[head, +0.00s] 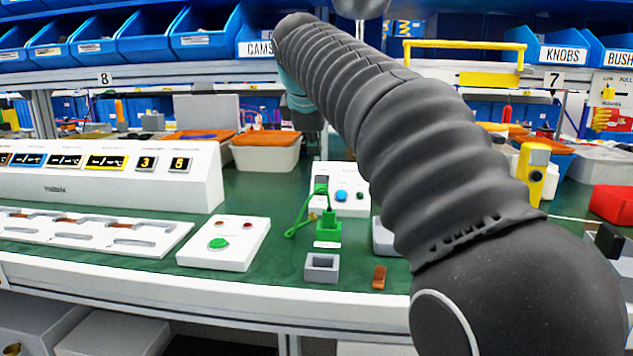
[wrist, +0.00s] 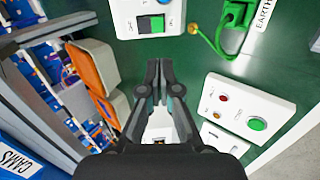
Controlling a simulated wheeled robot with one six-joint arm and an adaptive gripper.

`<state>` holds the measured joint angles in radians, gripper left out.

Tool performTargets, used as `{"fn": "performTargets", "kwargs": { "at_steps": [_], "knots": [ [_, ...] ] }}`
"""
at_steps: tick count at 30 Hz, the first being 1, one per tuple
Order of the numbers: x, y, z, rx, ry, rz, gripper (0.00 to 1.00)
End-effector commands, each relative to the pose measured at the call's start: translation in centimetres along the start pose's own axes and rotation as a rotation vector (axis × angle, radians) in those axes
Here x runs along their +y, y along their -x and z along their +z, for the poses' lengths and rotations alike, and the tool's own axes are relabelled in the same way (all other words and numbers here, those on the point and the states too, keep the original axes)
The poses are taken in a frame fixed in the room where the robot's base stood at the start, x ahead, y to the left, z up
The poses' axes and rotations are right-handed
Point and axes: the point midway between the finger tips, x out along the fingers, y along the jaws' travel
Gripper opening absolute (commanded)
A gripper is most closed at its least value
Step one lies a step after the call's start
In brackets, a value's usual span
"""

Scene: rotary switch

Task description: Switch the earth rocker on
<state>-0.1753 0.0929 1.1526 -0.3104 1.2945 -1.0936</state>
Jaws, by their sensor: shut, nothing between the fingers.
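A green block (head: 328,228) with a green cable stands on the green bench top in the head view. In the wrist view the green block (wrist: 237,13) is at the top right, beside a white label (wrist: 262,14) reading EARTH. A white box (wrist: 128,14) at the top of the wrist view carries a half green, half black rocker (wrist: 150,23). I cannot tell which of these green parts is the earth rocker. My gripper (wrist: 160,66) is shut and empty, apart from both. In the head view my arm hides its fingertips.
A white panel (wrist: 238,88) with a green button and small lamps lies right of my gripper in the wrist view. A grey open block (head: 321,268) and a brown piece (head: 379,277) lie near the bench front. Blue bins (head: 205,38) line the shelf above.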

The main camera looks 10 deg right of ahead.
Motion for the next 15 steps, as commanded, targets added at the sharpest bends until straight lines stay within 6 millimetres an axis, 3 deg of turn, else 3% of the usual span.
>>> {"fn": "performTargets", "kwargs": {
  "at_steps": [9, 15],
  "knots": [
    [0.0, -0.2, 0.0, 0.001, -0.002, 0.000, 0.00],
    [-0.1, -2.3, 0.2, -0.001, -0.005, -0.001, 0.00]
  ]
}}
